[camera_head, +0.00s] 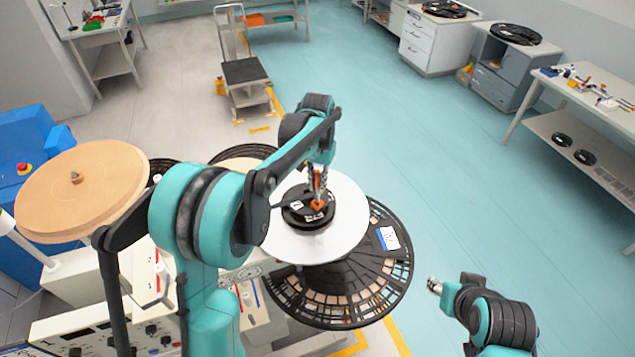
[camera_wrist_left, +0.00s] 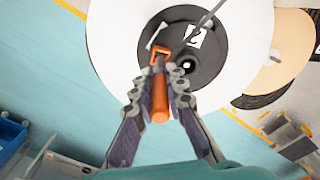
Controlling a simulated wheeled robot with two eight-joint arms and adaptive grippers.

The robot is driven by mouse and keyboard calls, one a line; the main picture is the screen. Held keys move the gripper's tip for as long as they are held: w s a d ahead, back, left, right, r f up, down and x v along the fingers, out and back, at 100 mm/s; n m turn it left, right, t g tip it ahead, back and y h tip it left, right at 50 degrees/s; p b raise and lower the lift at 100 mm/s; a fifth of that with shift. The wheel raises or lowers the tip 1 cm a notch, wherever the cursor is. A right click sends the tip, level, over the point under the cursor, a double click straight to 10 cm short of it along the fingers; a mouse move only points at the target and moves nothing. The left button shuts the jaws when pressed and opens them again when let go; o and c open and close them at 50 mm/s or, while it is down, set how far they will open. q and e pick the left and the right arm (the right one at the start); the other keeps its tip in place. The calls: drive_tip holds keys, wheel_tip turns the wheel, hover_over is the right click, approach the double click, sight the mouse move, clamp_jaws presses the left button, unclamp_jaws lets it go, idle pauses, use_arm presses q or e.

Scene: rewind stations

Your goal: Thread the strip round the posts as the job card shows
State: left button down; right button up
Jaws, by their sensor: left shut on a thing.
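My left gripper (camera_head: 317,190) is over the black reel (camera_head: 297,212) that lies on a white round plate (camera_head: 345,225). In the left wrist view its fingers (camera_wrist_left: 160,92) are shut on an orange handle (camera_wrist_left: 159,108). An orange loop (camera_wrist_left: 160,55) shows at the handle's far end, over the reel's face; I cannot tell whether it touches. The reel (camera_wrist_left: 205,65) bears a white label. No threaded strip or posts can be made out clearly. My right arm's end (camera_head: 435,285) is at the lower right, away from the reel; its fingers are not clear.
A large black slotted ring (camera_head: 398,272) with a white-and-blue card (camera_head: 388,238) is below the plate. A tan disc (camera_head: 100,185) stands left above a control panel (camera_head: 160,335). Benches and cabinets line the right wall. The teal floor between is clear.

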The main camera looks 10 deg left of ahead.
use_arm(q)
drive_tip(key=shift+f+b, duration=0.85)
drive_tip(key=shift+f, duration=0.35)
drive_tip(key=c, duration=1.5)
unclamp_jaws()
drive_tip(key=shift+o, duration=0.2)
drive_tip(key=shift+r, duration=0.1)
